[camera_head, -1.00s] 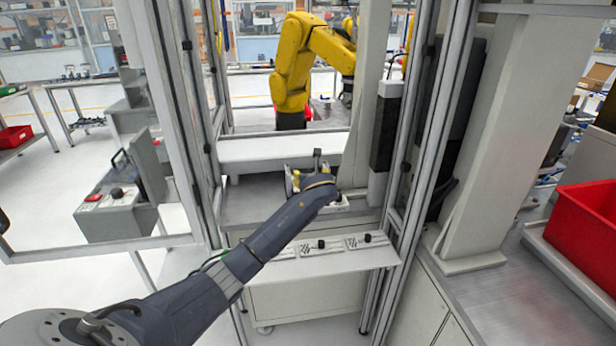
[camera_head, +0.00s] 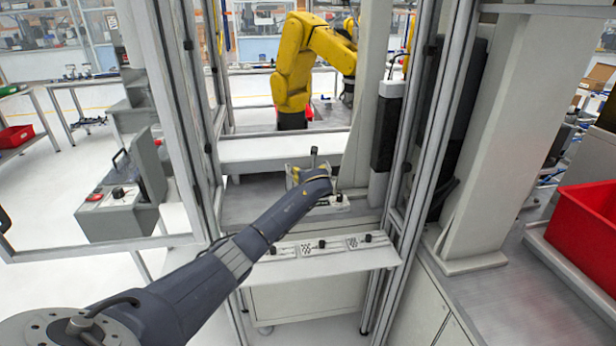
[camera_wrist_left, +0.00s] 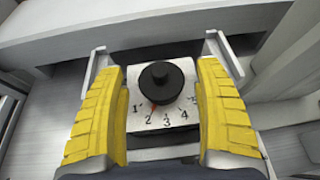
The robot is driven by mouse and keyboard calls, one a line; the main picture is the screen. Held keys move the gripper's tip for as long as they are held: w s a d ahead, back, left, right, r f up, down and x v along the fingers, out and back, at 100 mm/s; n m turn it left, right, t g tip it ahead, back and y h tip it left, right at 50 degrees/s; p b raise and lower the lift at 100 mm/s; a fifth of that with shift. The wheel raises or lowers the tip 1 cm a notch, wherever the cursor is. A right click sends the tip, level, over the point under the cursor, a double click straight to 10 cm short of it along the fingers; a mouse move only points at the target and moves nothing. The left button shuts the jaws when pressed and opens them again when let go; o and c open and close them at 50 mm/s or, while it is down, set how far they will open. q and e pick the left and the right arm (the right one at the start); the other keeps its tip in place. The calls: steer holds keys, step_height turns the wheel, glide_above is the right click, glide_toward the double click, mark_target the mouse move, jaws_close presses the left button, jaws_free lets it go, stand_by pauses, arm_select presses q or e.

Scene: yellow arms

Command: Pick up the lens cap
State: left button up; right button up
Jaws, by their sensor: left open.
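I cannot make out anything that is plainly a lens cap. In the left wrist view a round black knob-like piece (camera_wrist_left: 161,82) sits on a pale plate marked with numbers and a small red pointer (camera_wrist_left: 152,107). My left gripper (camera_wrist_left: 160,62) has its yellow-padded fingers spread wide on either side of the plate, with nothing held between them. In the head view my left gripper (camera_head: 306,172) is over the grey shelf (camera_head: 252,200) inside the frame, partly hidden by my own wrist. My right gripper is not in view.
Small panels with black knobs (camera_head: 322,244) lie on the front ledge below my forearm. Metal posts (camera_head: 420,130) bound the opening on the right and left. A yellow robot arm (camera_head: 293,75) stands behind the white beam (camera_head: 280,149). A red bin (camera_head: 585,230) is at right.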

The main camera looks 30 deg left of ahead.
arm_select(q)
steer(key=shift+x, duration=1.4)
steer(key=shift+c, duration=0.4)
steer(key=c, duration=0.7)
